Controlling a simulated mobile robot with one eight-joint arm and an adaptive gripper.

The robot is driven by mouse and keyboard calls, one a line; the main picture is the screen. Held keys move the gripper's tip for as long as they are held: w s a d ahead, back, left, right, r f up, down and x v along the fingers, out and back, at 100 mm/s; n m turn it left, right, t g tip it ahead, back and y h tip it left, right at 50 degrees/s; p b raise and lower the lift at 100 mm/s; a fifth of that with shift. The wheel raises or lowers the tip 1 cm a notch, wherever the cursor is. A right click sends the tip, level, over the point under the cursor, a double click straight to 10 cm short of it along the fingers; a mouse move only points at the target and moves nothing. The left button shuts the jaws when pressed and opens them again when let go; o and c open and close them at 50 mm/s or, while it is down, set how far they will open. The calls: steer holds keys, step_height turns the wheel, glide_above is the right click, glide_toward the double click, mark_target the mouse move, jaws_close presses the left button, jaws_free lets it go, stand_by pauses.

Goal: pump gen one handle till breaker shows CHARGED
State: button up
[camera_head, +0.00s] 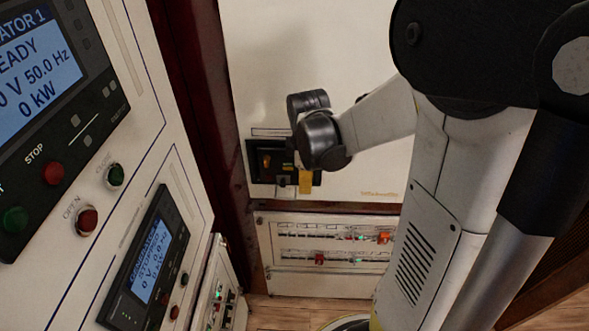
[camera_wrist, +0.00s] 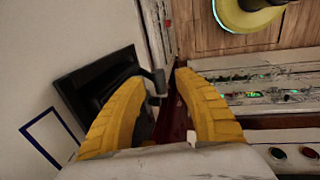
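The black breaker unit (camera_head: 262,162) is set in the cream cabinet at the back, and my wrist covers its right part. In the wrist view the breaker (camera_wrist: 84,76) is a dark recessed box at left, seen at a slant. A dark handle-like part (camera_wrist: 157,84) sticks out at its right edge and lies between my yellow fingertips in that view; I cannot tell whether they touch it. My gripper (camera_wrist: 161,80) is open, its fingers apart. In the head view a yellow finger (camera_head: 305,181) shows at the breaker's lower right. No CHARGED sign is readable.
At left a control panel has a Generator 1 screen (camera_head: 38,72) reading READY, with red and green buttons. A second generator screen (camera_head: 153,262) is below it. Under the breaker is a low panel (camera_head: 330,277) with small switches and lights. Wooden floor (camera_wrist: 215,40) shows in the wrist view.

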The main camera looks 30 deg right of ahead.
steer(key=shift+f, duration=0.1)
jaws_close()
stand_by(0.4)
steer(key=f+t+h+b, duration=0.1)
steer(key=b, duration=0.1)
steer(key=s+a+f+t+h+b, duration=0.1)
steer(key=t+b, duration=0.1)
steer(key=s+f+t+h+b, duration=0.1)
steer(key=t+b, duration=0.1)
steer(key=b, duration=0.1)
steer(key=shift+s+a+f+h, duration=0.25)
steer(key=shift+a+f+h, duration=0.05)
steer(key=shift+f, duration=0.1)
stand_by(0.4)
